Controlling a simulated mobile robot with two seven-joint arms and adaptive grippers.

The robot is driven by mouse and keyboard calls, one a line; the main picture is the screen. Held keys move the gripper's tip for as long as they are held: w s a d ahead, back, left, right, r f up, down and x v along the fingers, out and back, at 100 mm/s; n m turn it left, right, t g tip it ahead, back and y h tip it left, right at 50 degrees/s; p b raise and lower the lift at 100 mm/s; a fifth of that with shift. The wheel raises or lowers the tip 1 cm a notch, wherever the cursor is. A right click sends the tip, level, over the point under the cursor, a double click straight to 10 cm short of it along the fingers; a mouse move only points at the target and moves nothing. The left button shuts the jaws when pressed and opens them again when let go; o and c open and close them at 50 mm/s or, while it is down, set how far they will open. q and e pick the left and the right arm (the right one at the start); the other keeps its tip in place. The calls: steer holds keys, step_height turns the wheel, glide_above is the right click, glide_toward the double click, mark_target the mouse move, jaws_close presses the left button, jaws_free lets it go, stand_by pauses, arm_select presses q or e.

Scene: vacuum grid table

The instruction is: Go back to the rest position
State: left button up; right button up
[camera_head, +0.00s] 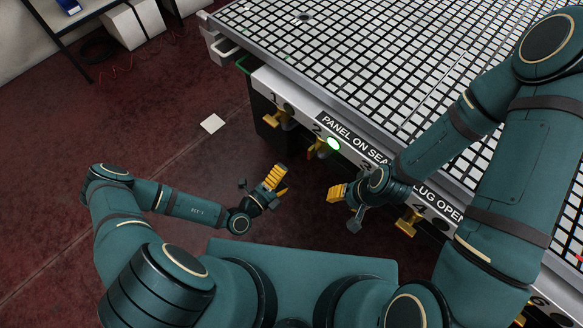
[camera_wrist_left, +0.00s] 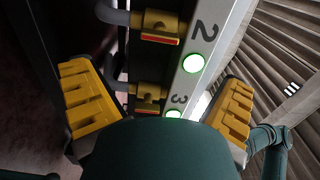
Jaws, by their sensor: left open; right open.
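My left gripper (camera_head: 272,184) is in front of the table's edge, with its yellow-padded fingers pointing up and right. My right gripper (camera_head: 345,200) is to the right of the left one, close to the table's front, with yellow pads pointing left. It holds nothing that I can see. Both grippers are apart from each other. The vacuum grid table (camera_head: 262,80) has a white front panel with numbered stations.
Yellow valves (camera_head: 278,118) stick out under the panel, with another near the right arm (camera_head: 408,222). A green light (camera_head: 334,143) glows by number 2. In the left wrist view, green lights (camera_wrist_left: 193,63) show by 2 and 3. Red floor with a white sheet (camera_head: 213,123) is open at left.

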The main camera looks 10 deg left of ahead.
arm_select(q)
steer(key=shift+s, duration=0.1)
stand_by(0.5)
steer(key=s+d+r+m+g+h, duration=0.3)
steer(key=s+d+m+g+h, duration=0.4)
steer(key=m, duration=0.4)
steer(key=s+a+m+g+y, duration=0.2)
steer(key=s+m+g+y, duration=0.3)
steer(key=s+m+g, duration=0.75)
steer(key=w+a+m+t+y, duration=0.2)
steer(key=w+a+m+y, duration=0.4)
steer(key=m, duration=0.8)
steer(key=w+a+r+m+t+y, duration=0.1)
steer(key=w+r+m+t, duration=0.3)
steer(key=m, duration=0.4)
steer(key=shift+w+a+r+y, duration=0.2)
steer(key=shift+w+r+y, duration=0.15)
steer(key=shift+w+y, duration=0.4)
